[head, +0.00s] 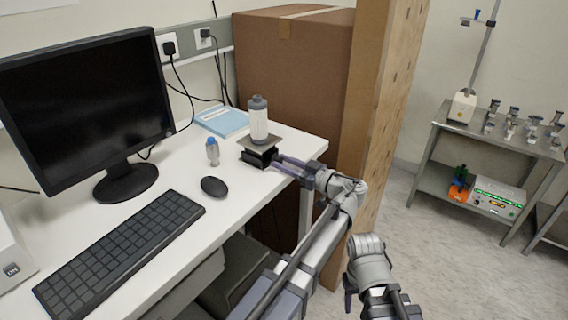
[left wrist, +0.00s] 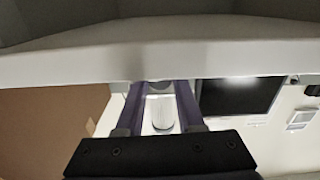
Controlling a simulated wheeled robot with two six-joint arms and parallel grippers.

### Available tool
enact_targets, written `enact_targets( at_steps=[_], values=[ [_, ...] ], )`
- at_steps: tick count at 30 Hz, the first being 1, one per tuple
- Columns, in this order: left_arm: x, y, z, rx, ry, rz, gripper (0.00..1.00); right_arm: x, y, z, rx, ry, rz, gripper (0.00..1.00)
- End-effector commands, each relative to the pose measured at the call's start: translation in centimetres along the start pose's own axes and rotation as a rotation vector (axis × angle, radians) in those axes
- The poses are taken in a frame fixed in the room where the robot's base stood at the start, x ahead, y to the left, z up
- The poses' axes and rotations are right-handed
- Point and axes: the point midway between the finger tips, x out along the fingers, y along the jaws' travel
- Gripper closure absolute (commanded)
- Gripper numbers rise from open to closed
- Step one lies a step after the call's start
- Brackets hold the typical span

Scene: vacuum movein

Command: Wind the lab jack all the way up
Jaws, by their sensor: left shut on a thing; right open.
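The lab jack (head: 259,156) stands near the right end of the white desk, with a dark base and a grey top plate. A grey-capped white bottle (head: 259,122) stands upright on its plate. My left gripper (head: 279,162) reaches the jack's right side and is shut on its knob, which the fingers mostly hide. In the left wrist view, a small grey part (left wrist: 160,86) shows between the purple fingertips, and the pale bottle (left wrist: 162,115) shows beyond. The jack looks low. My right gripper (head: 349,290) is open and empty, off the desk at lower right.
A small blue-capped bottle (head: 212,151), a mouse (head: 214,186), a keyboard (head: 122,250), a monitor (head: 88,108) and a blue book (head: 222,120) are on the desk (head: 185,175). Large cardboard boxes (head: 290,65) stand behind. A steel bench (head: 480,130) is at right.

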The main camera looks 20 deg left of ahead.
Motion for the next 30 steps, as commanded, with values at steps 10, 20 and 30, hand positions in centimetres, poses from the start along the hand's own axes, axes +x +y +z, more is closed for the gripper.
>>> enact_targets(
  at_steps=[10,20,30],
  values=[
    [-0.01,-0.01,0.01,0.111,0.0,0.0,1.0,0.0,0.0,0.0,0.0,0.0,0.0,0.5],
    [-0.01,-0.01,0.01,0.109,0.0,0.0,0.42,0.0,0.0,0.0,0.0,0.0,0.0,0.5],
    [-0.01,-0.01,0.0,0.109,0.0,0.0,0.33,0.0,0.0,0.0,0.0,0.0,0.0,0.5]
  ],
)
